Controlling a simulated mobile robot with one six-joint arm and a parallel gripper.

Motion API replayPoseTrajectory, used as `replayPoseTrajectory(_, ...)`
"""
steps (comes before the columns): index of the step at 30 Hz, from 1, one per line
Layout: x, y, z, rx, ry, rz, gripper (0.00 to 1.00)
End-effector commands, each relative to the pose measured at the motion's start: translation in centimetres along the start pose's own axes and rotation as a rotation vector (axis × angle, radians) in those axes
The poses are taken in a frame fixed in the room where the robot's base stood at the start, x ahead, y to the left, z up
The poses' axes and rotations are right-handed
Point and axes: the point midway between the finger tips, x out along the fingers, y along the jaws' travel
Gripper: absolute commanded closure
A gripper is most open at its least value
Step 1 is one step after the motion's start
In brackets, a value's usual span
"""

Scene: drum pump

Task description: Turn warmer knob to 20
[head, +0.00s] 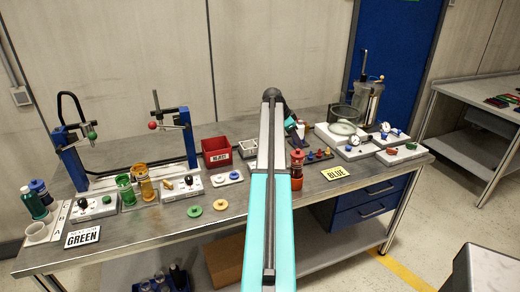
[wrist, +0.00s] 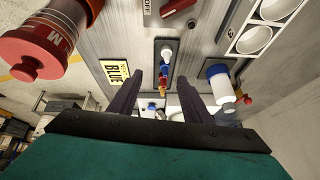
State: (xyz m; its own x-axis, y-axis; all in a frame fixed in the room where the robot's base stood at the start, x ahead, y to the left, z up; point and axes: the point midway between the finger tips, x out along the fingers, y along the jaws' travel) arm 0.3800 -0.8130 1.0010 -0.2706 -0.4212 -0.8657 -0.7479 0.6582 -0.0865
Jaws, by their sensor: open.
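I cannot tell for certain which control is the warmer knob. Candidates in the head view are the knobs on the white boxes at the right of the bench, around the glass dish (head: 343,129) and the box with a round dial (head: 355,141). No scale or 20 mark can be read. My gripper (wrist: 163,76) is open and empty in the wrist view, its two dark fingers apart. Beyond them is a dark strip (wrist: 163,77) with small coloured pegs or knobs.
A yellow BLUE sign (wrist: 114,73) and a red-capped bottle (wrist: 45,45) are left of the fingers in the wrist view. A blue-capped white bottle (wrist: 221,85) is at the right. A red bin (head: 216,152) and a metal vessel (head: 369,100) stand on the bench.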

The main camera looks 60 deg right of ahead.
Motion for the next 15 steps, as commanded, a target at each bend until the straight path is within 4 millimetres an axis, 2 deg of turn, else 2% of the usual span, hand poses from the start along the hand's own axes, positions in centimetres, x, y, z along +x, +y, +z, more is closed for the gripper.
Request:
replayPoseTrajectory(1,-2.4,-1.2,1.4,0.028,-0.021,0.019,0.56)
replayPoseTrajectory(9,-10.6,-3.5,10.6,0.217,-0.095,0.160,0.56)
replayPoseTrajectory(12,-12.9,-3.8,13.1,0.269,-0.104,0.205,0.56)
replayPoseTrajectory(15,-14.4,-3.8,14.7,0.305,-0.106,0.236,0.56)
